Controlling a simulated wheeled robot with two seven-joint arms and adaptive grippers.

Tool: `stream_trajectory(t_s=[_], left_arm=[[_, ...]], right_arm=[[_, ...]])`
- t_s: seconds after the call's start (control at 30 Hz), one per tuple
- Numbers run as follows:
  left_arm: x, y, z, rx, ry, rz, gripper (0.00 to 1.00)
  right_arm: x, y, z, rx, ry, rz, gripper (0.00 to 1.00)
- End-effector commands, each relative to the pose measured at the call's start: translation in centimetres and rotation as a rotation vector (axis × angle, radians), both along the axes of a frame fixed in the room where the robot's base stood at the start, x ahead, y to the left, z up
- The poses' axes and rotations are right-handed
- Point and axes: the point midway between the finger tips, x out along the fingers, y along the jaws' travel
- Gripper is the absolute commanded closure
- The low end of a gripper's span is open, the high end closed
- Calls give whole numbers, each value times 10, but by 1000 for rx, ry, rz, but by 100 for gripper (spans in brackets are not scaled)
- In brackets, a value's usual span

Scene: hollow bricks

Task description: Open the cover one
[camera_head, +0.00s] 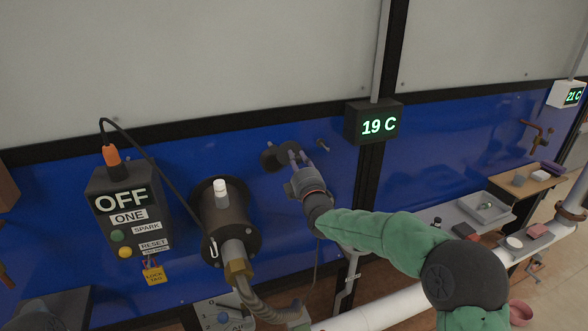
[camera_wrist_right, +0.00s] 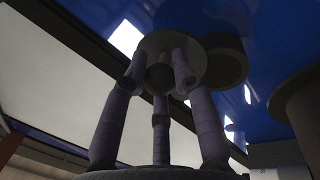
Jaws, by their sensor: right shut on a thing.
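A round dark cover (camera_head: 287,152) stands out from the blue wall, right of the black burner body. My right gripper (camera_head: 297,160) reaches it from the right and partly hides it. In the right wrist view the three fingers (camera_wrist_right: 160,85) are closed around the middle of the round grey cover (camera_wrist_right: 190,45). A round dark fitting (camera_wrist_right: 228,58) shows just beside and behind the cover; it also shows on the wall (camera_head: 269,161). Whether cover and fitting still touch cannot be told. My left gripper is not in view.
A control box (camera_head: 128,210) reads OFF and ONE. The black burner body (camera_head: 226,222) with a white knob and a hose projects left of my right gripper. A small peg (camera_head: 322,145) sits close right. A 19 C display (camera_head: 374,122) and a cluttered shelf (camera_head: 465,222) stand further right.

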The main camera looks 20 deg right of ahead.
Motion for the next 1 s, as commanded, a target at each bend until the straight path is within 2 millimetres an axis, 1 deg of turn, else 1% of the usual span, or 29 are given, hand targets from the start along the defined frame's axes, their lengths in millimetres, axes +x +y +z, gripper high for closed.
stream_trajectory(t_s=[0.03, 0.2, 0.5, 0.7, 1.0], left_arm=[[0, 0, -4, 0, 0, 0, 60], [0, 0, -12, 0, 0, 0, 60], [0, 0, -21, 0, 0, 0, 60], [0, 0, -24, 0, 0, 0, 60], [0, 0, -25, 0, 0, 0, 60]], right_arm=[[0, -1, 2, -43, -4, 0, 100], [0, -3, 10, -185, -7, 0, 100], [0, -5, 21, -362, -12, 2, 100], [0, -4, 25, -421, -14, 2, 100], [0, -4, 26, -442, -13, 3, 100]])
